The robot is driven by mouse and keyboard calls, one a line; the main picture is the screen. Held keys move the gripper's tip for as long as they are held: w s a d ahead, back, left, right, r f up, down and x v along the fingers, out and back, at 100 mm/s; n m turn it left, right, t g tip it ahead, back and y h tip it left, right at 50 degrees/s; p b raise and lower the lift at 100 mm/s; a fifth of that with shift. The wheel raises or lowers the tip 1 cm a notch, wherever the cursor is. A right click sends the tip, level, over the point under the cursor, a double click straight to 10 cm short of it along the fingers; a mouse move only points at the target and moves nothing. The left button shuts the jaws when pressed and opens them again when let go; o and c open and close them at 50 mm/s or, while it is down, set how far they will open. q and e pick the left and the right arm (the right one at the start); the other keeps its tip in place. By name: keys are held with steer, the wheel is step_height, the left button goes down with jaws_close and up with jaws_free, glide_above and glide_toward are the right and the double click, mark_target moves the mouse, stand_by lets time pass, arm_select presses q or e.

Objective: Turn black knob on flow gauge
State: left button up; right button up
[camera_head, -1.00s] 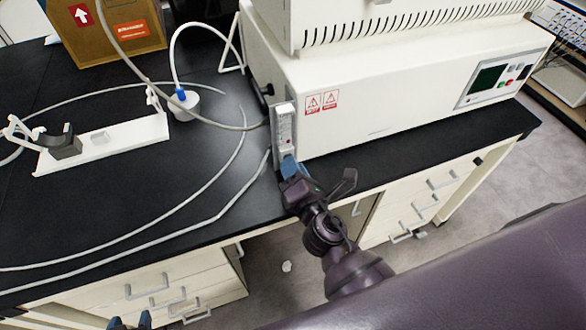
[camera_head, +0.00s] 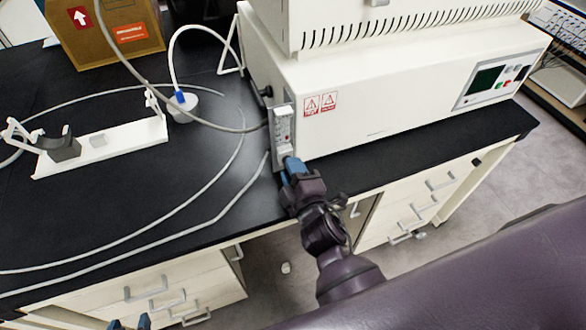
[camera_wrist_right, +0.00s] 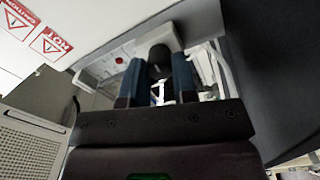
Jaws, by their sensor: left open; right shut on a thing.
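The flow gauge (camera_head: 284,123) is a narrow upright grey-white block on the left end of the white freeze dryer. In the right wrist view, the black knob (camera_wrist_right: 159,62) sits between the two blue fingers of my right gripper (camera_wrist_right: 159,80). The gripper is shut on it at the gauge's lower front. In the head view, my right gripper (camera_head: 291,166) hides the knob. My left gripper (camera_head: 130,323) is open at the bottom edge of the head view, low in front of the cabinets, with only its blue fingertips showing.
The white freeze dryer (camera_head: 390,95) stands on the black bench (camera_head: 110,215). Pale tubes curve across the bench to the left. A white stand (camera_head: 120,137), a capped white flask (camera_head: 182,108) and a cardboard box (camera_head: 100,35) stand further left.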

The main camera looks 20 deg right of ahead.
steer(key=shift+m, duration=0.8)
steer(key=shift+m+p, duration=0.3)
steer(key=o, duration=0.9)
steer(key=shift+o, duration=0.2)
